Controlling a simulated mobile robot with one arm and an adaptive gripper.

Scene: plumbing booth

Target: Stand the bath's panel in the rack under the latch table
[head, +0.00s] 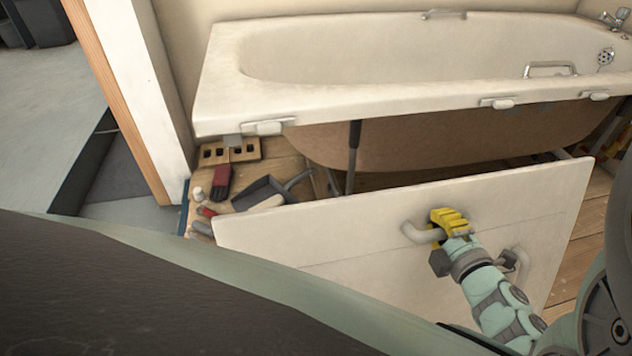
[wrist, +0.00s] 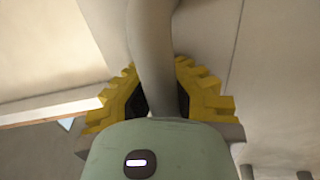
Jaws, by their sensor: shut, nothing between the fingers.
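The bath's panel (head: 310,235) is a large pale board, off the bath's side and tilted in front of it, with a gap behind. Two grey handles are on its face: the left handle (head: 414,234) and the right handle (head: 519,265), partly behind my arm. My yellow-fingered gripper (head: 447,222) is at the left handle and is shut, with no grip on it that I can confirm. The rack and the latch table are not in view.
The white bath (head: 350,95) stands behind, with latches (head: 265,128) under its rim and dark legs (head: 353,150) below.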

